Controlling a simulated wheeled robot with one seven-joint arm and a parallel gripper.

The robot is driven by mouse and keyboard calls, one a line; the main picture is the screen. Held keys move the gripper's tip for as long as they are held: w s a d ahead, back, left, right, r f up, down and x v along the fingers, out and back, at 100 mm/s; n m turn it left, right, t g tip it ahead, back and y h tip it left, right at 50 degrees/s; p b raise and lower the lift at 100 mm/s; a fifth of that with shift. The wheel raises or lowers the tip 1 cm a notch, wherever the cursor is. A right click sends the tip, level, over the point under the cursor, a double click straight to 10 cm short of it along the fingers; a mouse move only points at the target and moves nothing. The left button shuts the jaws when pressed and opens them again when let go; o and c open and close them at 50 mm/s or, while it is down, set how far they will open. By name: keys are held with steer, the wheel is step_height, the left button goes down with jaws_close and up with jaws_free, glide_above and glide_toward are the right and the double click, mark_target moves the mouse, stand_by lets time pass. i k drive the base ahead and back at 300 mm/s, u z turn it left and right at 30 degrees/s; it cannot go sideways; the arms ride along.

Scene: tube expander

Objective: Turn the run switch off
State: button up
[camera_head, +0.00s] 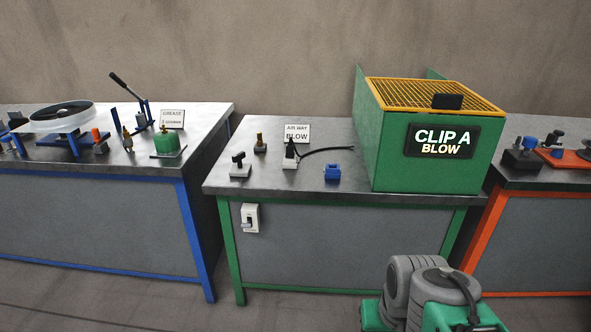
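The lever seems to sit toward the lower part of the box; whether that is on or off I cannot tell. The lit display (441,141) on the green machine (399,150) reads "CLIP A BLOW". My arm shows as grey and green links at the bottom right, apart from the switch box. My gripper is not in view.
The middle bench (222,183) holds small fixtures, a blue block (332,172), a black hose (325,150) and a "BLOW" sign (297,134). A blue-framed bench (90,172) stands left and an orange-framed bench (545,187) right. Floor before the switch box is clear.

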mark_target(238, 158)
steer(key=u, duration=1.1)
steer(key=i, duration=1.35)
steer(key=z, duration=0.6)
